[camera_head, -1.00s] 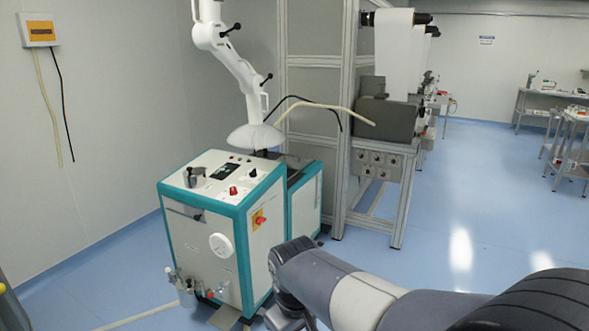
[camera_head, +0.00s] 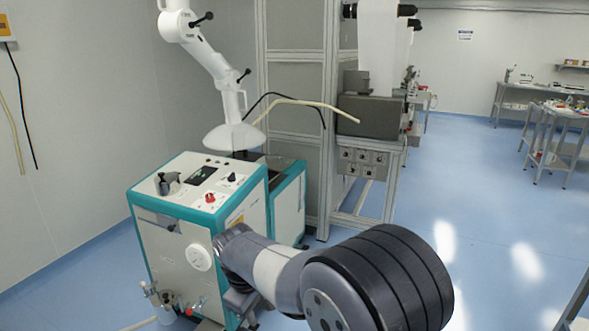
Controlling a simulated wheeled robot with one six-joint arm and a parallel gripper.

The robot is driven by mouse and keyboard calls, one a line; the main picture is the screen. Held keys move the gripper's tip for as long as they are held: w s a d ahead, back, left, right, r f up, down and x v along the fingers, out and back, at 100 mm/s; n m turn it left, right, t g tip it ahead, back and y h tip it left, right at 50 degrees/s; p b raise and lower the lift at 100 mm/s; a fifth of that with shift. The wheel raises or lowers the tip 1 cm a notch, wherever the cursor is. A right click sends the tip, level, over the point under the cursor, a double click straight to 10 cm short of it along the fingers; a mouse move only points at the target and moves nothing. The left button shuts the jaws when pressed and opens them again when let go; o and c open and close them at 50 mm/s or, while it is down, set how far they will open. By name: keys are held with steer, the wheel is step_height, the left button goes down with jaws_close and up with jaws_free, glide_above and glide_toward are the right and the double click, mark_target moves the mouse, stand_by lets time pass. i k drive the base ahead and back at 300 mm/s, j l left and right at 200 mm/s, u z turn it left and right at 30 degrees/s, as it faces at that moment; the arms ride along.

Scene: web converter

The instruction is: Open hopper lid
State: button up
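The white and teal machine cabinet (camera_head: 178,240) stands left of centre, with a control panel on its top. A metal handle or latch (camera_head: 168,183) sits at the top's left side. I cannot tell for certain which part is the hopper lid; the top surfaces in view look closed. My arm reaches in from the lower right, in front of the cabinet's right side. A dark part at its end, seemingly my gripper (camera_head: 243,302), hangs low in front of the cabinet.
A white fume-extraction arm with a hood (camera_head: 234,137) hangs over the back of the cabinet. A metal frame with a white web roll (camera_head: 378,45) stands behind to the right. Valves and a small container (camera_head: 168,305) are low at the cabinet's front. Blue floor is open to the right.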

mark_target(274, 163)
steer(key=i, duration=3.6)
steer(key=i+l+u, duration=0.1)
steer(key=i+u, duration=0.15)
steer(key=i, duration=0.45)
